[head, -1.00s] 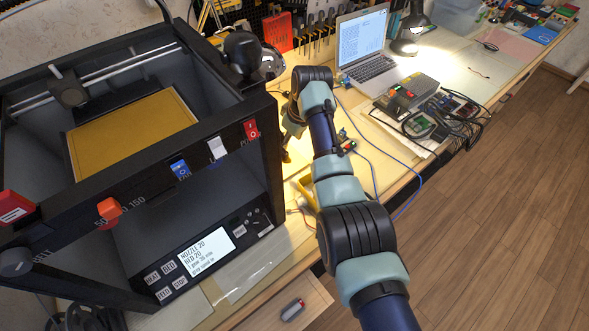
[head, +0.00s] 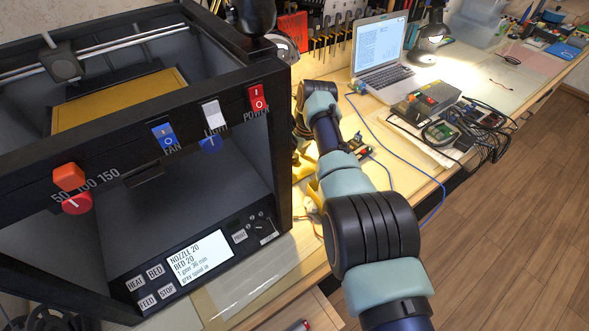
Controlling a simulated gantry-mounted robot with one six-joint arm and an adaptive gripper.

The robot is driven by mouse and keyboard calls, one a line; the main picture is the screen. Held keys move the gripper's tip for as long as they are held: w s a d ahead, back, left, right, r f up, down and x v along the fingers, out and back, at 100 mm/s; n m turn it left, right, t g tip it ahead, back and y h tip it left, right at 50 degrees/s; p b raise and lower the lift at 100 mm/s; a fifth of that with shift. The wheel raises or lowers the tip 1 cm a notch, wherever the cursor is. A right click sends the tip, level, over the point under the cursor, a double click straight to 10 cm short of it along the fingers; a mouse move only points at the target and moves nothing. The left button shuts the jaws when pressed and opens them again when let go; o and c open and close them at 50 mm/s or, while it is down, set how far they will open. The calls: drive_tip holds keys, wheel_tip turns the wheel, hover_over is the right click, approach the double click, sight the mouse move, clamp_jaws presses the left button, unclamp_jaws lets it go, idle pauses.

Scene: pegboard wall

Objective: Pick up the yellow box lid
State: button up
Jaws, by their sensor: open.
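Yellow parts (head: 314,192) show on the bench between the printer and my arm, in the head view. They may belong to the yellow box or its lid; my arm covers much of that spot, and I cannot tell lid from box. My gripper (head: 301,127) is only partly seen at the far end of my arm, close above the bench beside the printer's right side. Its fingertips are hidden or too small to make out. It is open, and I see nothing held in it.
A black 3D printer (head: 283,150) fills the left side. A laptop (head: 382,72), a lit lamp (head: 428,40) and a grey device with cables (head: 425,102) stand farther along the bench. A blue cable (head: 408,160) runs right of my arm. Pliers hang behind.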

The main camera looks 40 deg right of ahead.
drive_tip(key=shift+r, duration=0.1)
clamp_jaws()
